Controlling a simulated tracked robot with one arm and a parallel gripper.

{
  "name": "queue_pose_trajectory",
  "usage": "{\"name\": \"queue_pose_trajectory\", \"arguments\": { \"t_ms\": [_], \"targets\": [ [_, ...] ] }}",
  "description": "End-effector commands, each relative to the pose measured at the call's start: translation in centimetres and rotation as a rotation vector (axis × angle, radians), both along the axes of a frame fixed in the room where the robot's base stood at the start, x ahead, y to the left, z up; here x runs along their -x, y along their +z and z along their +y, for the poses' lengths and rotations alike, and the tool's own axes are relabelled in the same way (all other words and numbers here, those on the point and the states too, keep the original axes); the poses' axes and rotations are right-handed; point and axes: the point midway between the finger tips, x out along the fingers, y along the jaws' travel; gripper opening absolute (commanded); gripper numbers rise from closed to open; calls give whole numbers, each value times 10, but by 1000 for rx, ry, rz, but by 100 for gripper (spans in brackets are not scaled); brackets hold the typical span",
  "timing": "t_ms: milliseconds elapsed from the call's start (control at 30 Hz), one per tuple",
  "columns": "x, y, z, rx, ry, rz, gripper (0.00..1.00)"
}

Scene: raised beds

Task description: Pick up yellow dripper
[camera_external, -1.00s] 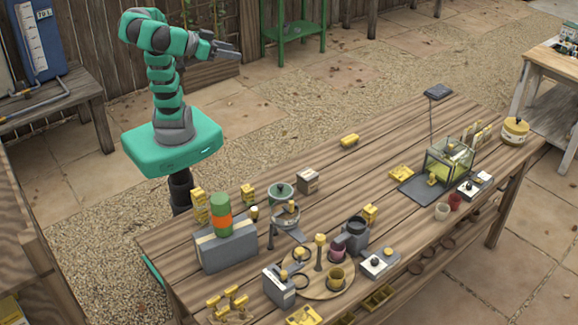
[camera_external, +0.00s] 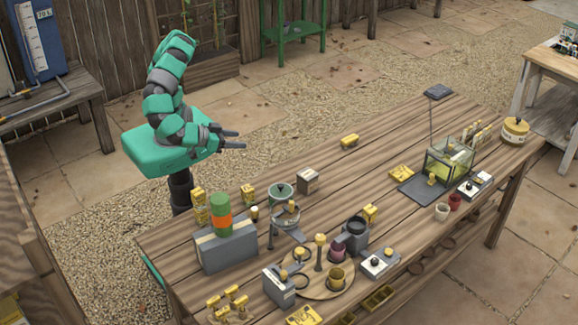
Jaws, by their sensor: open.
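A small yellow cup-shaped piece (camera_external: 336,280), which looks like the yellow dripper, sits on a round wooden board (camera_external: 318,293) near the front of the long table. It is too small to be sure. My gripper (camera_external: 241,139) is open and empty, with its two fingers apart and pointing right. It is beyond the table's far left edge, well away from the yellow piece.
Around the board stand a dark grey jug (camera_external: 355,234), a ring stand (camera_external: 286,216), a grey box (camera_external: 279,287) and a grey case (camera_external: 227,246) with a green-orange cylinder (camera_external: 221,216) on it. The far middle tabletop is mostly clear.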

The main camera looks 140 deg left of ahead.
Motion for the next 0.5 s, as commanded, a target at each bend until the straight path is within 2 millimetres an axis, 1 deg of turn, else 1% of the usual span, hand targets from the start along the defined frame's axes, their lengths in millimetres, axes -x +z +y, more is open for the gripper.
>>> {"name": "queue_pose_trajectory", "arguments": {
  "t_ms": [33, 267, 367, 500],
  "targets": [
    [0, -12, 1, -6, 0, 4, 54],
    [0, -67, 1, -8, 0, 6, 54],
    [0, -96, 1, -7, -1, 7, 54],
    [1, -140, 1, -7, 0, 8, 54]
  ]
}}
